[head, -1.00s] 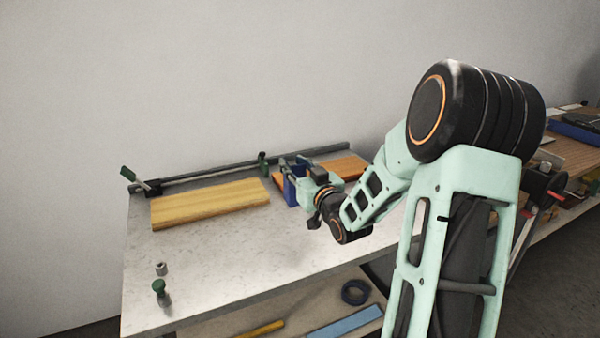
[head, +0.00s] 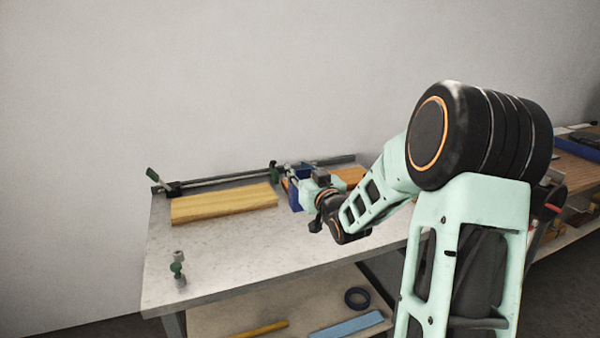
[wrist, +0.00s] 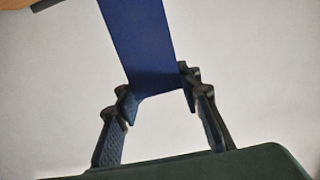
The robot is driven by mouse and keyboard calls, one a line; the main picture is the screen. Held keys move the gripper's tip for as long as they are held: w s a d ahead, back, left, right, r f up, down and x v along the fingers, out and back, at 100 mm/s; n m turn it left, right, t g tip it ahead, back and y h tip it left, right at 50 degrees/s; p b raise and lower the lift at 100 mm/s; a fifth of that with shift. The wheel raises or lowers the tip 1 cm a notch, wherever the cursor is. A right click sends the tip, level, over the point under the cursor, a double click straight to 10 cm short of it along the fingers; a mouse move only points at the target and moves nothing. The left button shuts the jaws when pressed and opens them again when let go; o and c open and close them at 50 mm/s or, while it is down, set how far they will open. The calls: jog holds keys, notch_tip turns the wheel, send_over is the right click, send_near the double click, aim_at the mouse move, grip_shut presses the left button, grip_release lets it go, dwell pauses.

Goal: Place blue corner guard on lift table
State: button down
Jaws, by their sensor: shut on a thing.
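The blue corner guard (wrist: 142,45) is between the two fingers of my gripper (wrist: 157,95) in the wrist view, and the fingers are shut on it. In the head view my gripper (head: 300,176) is over the back of the grey table, with the blue guard (head: 296,200) showing at its left side. My gripper and wrist hide part of the guard there. I cannot tell from these frames whether the guard touches the surface under it. I cannot make out which surface is the lift table.
A yellow wooden board (head: 222,204) lies left of my gripper on the grey table (head: 215,255). An orange board (head: 350,174) lies behind my gripper. A long clamp bar (head: 225,179) runs along the back edge. The table's front middle is clear.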

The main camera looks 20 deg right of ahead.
jog(key=shift+s+a+r, duration=0.1)
jog(key=shift+a, duration=0.05)
jog(key=s+a+f, duration=0.4)
jog(key=a, duration=0.3)
jog(key=s+a+f, duration=0.4)
jog(key=s+a, duration=0.1)
jog(key=a, duration=0.1)
notch_tip(320, 180, up, 14)
jog(key=p, duration=1.4)
jog(key=shift+w+h, duration=0.3)
jog(key=shift+w, duration=0.05)
jog(key=shift+f, duration=0.15)
